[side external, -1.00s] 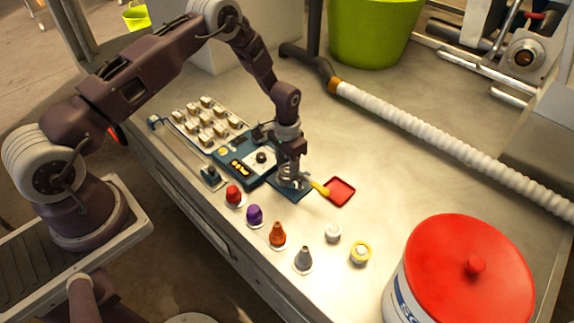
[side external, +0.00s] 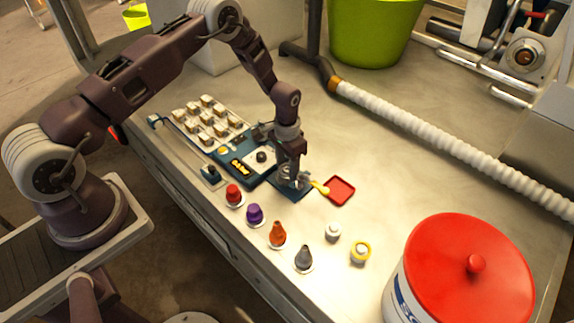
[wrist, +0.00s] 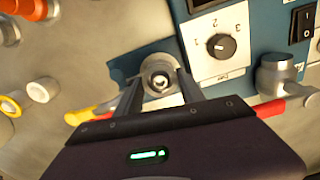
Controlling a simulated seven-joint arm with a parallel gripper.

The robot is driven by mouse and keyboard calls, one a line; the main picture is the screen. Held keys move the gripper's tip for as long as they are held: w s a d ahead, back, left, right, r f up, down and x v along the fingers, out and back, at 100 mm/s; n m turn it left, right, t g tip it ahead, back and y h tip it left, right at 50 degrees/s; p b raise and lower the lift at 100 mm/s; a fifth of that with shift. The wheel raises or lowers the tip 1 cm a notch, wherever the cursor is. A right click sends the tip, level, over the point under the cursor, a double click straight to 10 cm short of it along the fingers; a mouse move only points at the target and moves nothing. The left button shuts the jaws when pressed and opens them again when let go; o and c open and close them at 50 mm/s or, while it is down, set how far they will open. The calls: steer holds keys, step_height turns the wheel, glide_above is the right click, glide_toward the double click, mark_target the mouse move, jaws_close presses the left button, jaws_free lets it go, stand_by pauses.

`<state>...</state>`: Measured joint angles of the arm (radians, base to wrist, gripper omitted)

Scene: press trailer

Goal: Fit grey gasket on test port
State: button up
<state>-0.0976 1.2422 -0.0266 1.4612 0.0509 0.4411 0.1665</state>
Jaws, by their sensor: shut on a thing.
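My gripper (side external: 291,180) is low over the near end of the blue test panel (side external: 262,160). In the wrist view its fingers (wrist: 162,86) are closed on a small round grey ring (wrist: 148,80), which appears to be the gasket. A paler metal centre shows inside the ring, apparently the test port (wrist: 161,79). The ring seems to surround it, but I cannot tell how fully it is seated. In the side view the fingers largely hide this spot.
Red, purple, orange and grey (side external: 303,258) cones and two round caps (side external: 360,252) stand in front. The panel's dial (wrist: 222,46) and metal fitting (wrist: 279,75) are close beside my fingers.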

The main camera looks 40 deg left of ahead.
steer(key=shift+f, duration=0.45)
steer(key=o, duration=0.5)
steer(key=shift+o, duration=0.2)
step_height(320, 180, up, 11)
stand_by(0.4)
step_height(320, 180, up, 9)
stand_by(0.6)
